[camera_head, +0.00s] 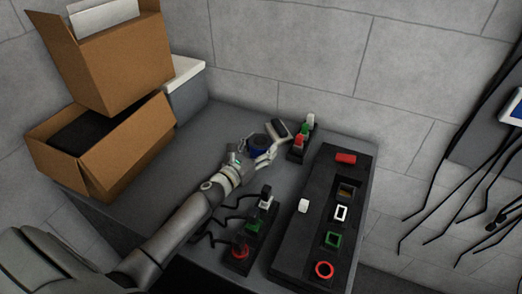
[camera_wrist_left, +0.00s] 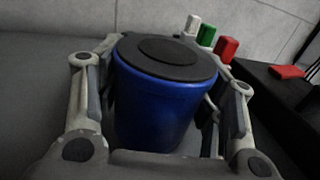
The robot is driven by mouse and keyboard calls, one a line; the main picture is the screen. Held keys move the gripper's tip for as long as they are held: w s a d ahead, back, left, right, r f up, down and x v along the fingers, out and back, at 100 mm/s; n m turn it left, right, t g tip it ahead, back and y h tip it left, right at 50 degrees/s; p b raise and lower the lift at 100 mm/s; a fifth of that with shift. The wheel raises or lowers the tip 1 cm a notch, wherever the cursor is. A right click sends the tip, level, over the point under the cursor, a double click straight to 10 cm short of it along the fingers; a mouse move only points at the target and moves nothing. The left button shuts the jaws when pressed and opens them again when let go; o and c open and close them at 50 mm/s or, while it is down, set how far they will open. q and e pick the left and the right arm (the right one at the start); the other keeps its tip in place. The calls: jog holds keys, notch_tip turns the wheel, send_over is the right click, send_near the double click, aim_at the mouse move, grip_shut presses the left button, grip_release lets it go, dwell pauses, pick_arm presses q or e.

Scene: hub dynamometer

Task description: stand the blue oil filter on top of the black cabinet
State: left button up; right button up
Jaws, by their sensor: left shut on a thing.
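The blue oil filter (camera_head: 256,146) is a blue cylinder with a black top, seen between the fingers of my left gripper (camera_head: 265,146). In the left wrist view, the filter (camera_wrist_left: 155,105) looks upright, and the left gripper (camera_wrist_left: 160,110) is shut on it, with a finger on each side. It is over the dark grey top of the cabinet (camera_head: 185,165); I cannot tell whether its base touches. The filter's lower end is hidden. My right gripper is not in view.
Two open cardboard boxes (camera_head: 115,60) are stacked at the left, beside a white-lidded grey box (camera_head: 187,90). A black control panel (camera_head: 300,235) with coloured buttons lies at the right. A small switch block (camera_head: 303,140) is close beyond the gripper; another (camera_head: 245,240) is nearer. Bare surface lies left of the filter.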

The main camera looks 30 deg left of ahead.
pick_arm(q)
jog(key=shift+f, duration=0.1)
jog(key=shift+f, duration=0.2)
jog(key=o, duration=1.2)
jog(key=shift+r, duration=0.25)
jog(key=shift+s+f, duration=0.15)
jog(key=shift+s, duration=0.25)
jog(key=s, duration=0.3)
jog(key=s+a, duration=0.1)
jog(key=s, duration=0.3)
jog(key=s+p, duration=0.1)
jog(key=s, duration=0.3)
jog(key=shift+s+a, duration=0.1)
jog(key=shift+a, duration=0.2)
